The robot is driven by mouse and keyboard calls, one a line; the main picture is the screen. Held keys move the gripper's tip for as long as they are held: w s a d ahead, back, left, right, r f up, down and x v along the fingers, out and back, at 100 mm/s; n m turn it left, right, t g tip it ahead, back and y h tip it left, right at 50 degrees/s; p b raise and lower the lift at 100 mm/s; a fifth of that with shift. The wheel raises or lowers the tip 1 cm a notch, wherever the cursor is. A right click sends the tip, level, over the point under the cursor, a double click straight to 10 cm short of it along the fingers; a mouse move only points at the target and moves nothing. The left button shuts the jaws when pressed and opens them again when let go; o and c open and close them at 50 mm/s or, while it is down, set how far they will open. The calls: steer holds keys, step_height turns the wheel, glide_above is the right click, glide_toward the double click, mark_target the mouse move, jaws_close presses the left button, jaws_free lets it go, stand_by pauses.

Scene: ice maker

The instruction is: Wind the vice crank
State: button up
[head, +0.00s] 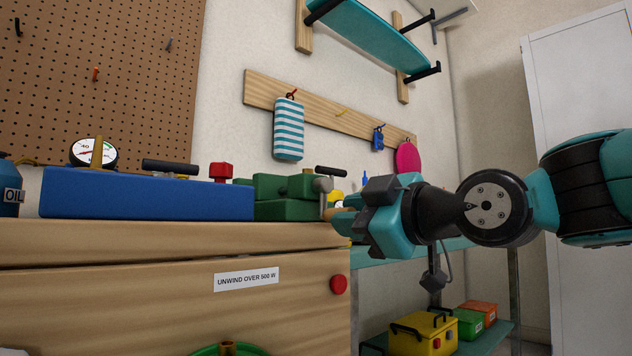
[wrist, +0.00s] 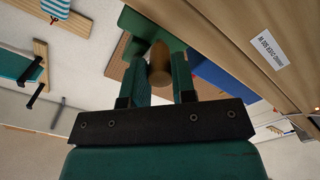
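The green vice (head: 287,199) stands on the wooden bench at its right end. A grey metal bar with a black grip (head: 326,175) rises at its right side. My gripper (head: 340,214) is level with the bench top, just right of the vice, and points left at it. In the wrist view a brown wooden crank knob (wrist: 159,65) sits between the two fingers of my gripper (wrist: 161,75). The fingers appear close on both sides of it. The rest of the crank is hidden behind the knob and fingers.
A blue box (head: 140,194) with a gauge (head: 94,153) and a red cube lies left of the vice. A label reading "UNWIND OVER 500 W" (head: 246,279) and a red button (head: 338,284) are on the bench front. A low shelf with boxes is at right.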

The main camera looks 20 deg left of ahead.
steer(key=o, duration=0.4)
steer(key=shift+c, duration=0.2)
steer(key=b+v, duration=0.4)
steer(key=v, duration=0.3)
stand_by(0.4)
